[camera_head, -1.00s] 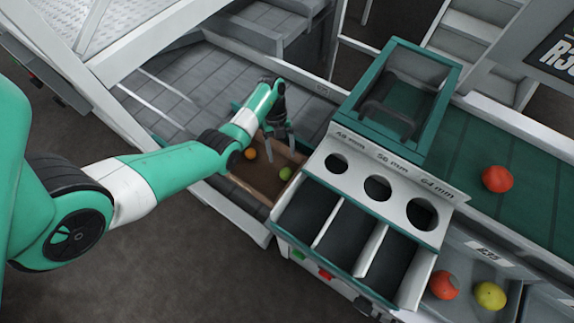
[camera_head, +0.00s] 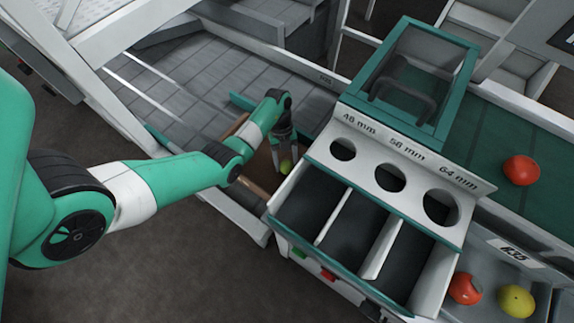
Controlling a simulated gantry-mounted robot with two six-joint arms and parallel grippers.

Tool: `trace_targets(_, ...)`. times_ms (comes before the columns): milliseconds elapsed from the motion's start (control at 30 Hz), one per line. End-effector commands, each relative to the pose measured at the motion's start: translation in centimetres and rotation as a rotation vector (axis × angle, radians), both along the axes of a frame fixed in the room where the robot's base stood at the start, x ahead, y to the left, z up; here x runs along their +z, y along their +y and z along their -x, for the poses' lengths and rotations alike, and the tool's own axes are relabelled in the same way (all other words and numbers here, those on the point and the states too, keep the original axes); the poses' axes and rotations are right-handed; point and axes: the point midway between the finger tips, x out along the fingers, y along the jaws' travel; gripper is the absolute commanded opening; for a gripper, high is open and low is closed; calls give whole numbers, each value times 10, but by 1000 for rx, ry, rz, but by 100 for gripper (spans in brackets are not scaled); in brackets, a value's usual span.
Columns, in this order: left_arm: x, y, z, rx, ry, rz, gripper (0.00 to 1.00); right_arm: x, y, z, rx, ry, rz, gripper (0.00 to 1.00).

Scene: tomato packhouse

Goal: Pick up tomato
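My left gripper (camera_head: 285,160) points down over the brown wooden tray (camera_head: 258,190), left of the sizing unit. Its two fingers stand apart. A green-yellow tomato (camera_head: 286,167) lies at the fingertips, seemingly between them; contact is not clear. My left arm hides part of the tray. A red tomato (camera_head: 521,170) lies on the green belt at right. An orange-red tomato (camera_head: 465,288) and a yellow one (camera_head: 516,301) lie in the grey bin at lower right. My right gripper is out of view.
The sizing unit (camera_head: 400,150) has three round holes marked 48, 58 and 64 mm above three dark, empty-looking compartments. A green-framed box (camera_head: 457,75) stands behind it. The unit's left wall is close to my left gripper. The grey slatted surface (camera_head: 190,85) behind is clear.

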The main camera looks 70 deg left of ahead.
Motion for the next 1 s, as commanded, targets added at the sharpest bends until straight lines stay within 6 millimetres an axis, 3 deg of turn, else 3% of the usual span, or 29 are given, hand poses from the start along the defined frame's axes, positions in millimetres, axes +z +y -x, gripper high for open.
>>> trace_targets(33,0,0,0,0,0,0,53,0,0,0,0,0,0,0)
trace_targets(133,0,0,0,0,0,0,36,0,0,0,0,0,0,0)
trace_targets(367,1,0,0,0,0,0,36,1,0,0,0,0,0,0)
trace_targets(567,14,0,0,0,0,0,36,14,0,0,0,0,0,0)
trace_targets(733,41,0,0,0,0,0,36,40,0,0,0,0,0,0)
trace_targets(1000,97,-16,41,1,-1,0,36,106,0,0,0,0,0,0)
